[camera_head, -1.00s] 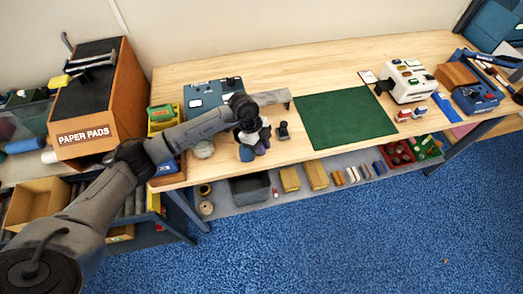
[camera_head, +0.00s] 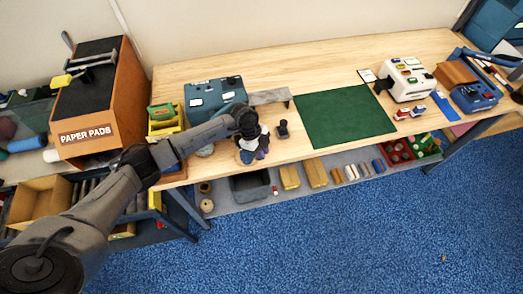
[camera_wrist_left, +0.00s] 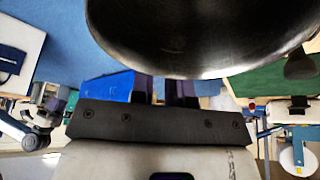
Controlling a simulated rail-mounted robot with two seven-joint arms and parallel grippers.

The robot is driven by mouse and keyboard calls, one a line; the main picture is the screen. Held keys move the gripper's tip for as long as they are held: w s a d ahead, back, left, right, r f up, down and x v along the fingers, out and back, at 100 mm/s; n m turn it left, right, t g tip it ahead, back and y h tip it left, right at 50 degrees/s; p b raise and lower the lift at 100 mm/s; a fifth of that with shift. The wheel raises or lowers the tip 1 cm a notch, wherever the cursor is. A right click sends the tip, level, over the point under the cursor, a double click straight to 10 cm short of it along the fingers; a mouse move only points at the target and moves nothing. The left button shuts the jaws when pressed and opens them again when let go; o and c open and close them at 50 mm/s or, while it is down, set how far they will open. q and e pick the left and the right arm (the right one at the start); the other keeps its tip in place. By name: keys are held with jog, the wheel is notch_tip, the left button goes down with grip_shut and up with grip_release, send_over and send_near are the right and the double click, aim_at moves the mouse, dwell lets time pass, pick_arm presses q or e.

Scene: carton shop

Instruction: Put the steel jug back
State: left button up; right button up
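My left gripper (camera_head: 252,156) is low over the front left of the wooden table, left of a small dark upright piece. Its white and purple parts show, but its fingertips are not clear. In the left wrist view the purple fingers (camera_wrist_left: 172,90) show beyond a dark bar, their ends cut off by a large dark, shiny, rounded surface (camera_wrist_left: 200,35). This may be the steel jug very close up, but I cannot tell, nor whether the fingers grip it. No jug is plainly recognisable in the head view. My right gripper is not in view.
The small dark piece (camera_head: 283,129) stands between my gripper and the green mat (camera_head: 345,119). A grey bracket (camera_head: 268,97) and blue machine (camera_head: 215,92) are behind. A grey round thing (camera_head: 205,151) is partly hidden by my arm. The mat is bare.

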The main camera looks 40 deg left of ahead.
pick_arm(q)
jog(key=o, duration=0.4)
jog(key=shift+o, duration=0.2)
jog(key=shift+r, duration=0.1)
